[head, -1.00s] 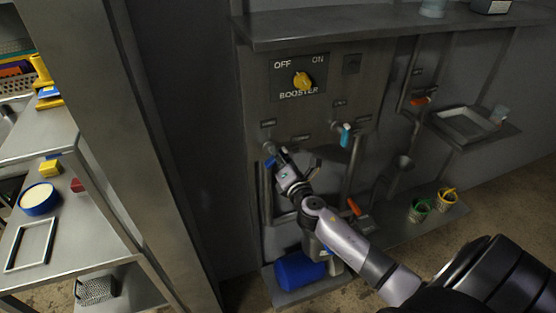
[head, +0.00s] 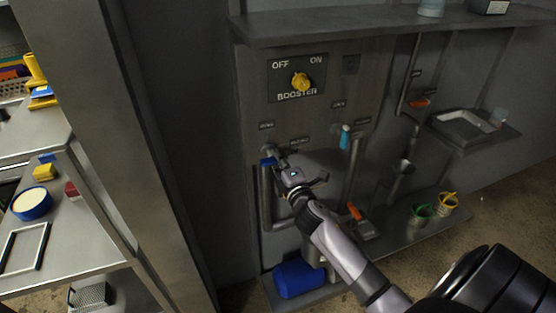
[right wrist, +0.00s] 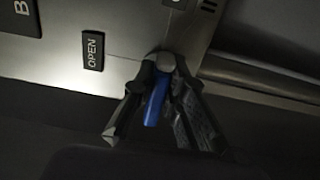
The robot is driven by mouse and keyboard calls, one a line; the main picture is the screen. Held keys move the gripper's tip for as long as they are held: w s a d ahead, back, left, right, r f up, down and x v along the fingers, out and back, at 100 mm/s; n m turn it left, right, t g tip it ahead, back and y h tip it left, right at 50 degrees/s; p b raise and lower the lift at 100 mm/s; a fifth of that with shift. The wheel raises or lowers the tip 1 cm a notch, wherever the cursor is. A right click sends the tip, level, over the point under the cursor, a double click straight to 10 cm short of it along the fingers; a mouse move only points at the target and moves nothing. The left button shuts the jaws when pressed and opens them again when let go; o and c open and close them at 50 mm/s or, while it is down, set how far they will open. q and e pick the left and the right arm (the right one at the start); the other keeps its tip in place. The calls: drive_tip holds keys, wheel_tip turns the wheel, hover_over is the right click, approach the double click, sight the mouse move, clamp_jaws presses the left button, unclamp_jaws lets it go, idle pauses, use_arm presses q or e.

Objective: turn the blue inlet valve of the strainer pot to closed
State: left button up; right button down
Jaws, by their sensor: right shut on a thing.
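The blue inlet valve handle (head: 268,161) is on the left pipe of the grey panel, below the booster switch. It is small and partly hidden by my right gripper (head: 279,164) in the head view. In the right wrist view the blue handle (right wrist: 156,102) lies between the two dark fingers of my right gripper (right wrist: 166,72), which is shut on it. An OPEN label (right wrist: 93,50) is on the panel to the left of the handle. My left gripper is in neither view.
The yellow booster knob (head: 301,82) is above. A light-blue valve handle (head: 345,138) is to the right, and an orange handle (head: 354,211) is lower right. A blue cylinder (head: 299,279) sits on the low shelf. A metal shelf post (head: 150,150) stands left.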

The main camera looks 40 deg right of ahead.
idle(0.5)
drive_tip(key=c, duration=1.6)
unclamp_jaws()
drive_tip(key=v, duration=1.2)
